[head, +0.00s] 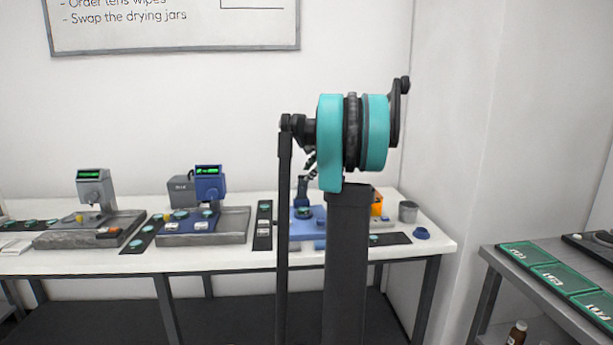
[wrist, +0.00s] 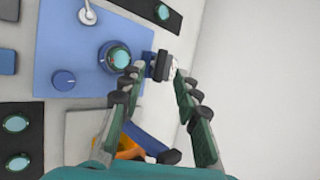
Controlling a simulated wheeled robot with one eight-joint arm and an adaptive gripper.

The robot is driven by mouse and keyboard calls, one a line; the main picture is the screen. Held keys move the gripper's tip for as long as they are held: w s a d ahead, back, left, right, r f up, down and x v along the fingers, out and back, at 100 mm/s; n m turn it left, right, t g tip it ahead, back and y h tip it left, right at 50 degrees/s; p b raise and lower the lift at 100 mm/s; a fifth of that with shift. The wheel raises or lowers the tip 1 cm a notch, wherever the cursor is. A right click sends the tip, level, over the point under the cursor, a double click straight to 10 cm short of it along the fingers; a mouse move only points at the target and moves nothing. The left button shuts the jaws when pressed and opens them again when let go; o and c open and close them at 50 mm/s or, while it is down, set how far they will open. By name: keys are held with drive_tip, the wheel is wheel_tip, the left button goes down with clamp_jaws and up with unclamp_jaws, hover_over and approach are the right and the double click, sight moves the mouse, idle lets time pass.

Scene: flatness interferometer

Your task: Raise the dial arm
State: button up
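A blue instrument base (wrist: 85,80) carries a round dark mount with a teal disc (wrist: 121,57) and a blue knob (wrist: 64,79) in the wrist view. A dark blue bar (wrist: 148,139) with a black end shows between and beyond my fingers; it may be the dial arm, but I cannot tell for sure. My gripper (wrist: 159,68) is open, its two fingers well apart. In the head view the blue base (head: 306,228) is partly hidden behind my arm.
The white bench (head: 170,262) also holds a grey instrument (head: 92,188) and another blue-headed instrument (head: 209,184) on the left. An orange item (head: 376,206) and a grey cup (head: 408,211) stand right of my arm. A side table (head: 530,290) holds green trays.

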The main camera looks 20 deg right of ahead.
drive_tip(key=v, duration=0.9)
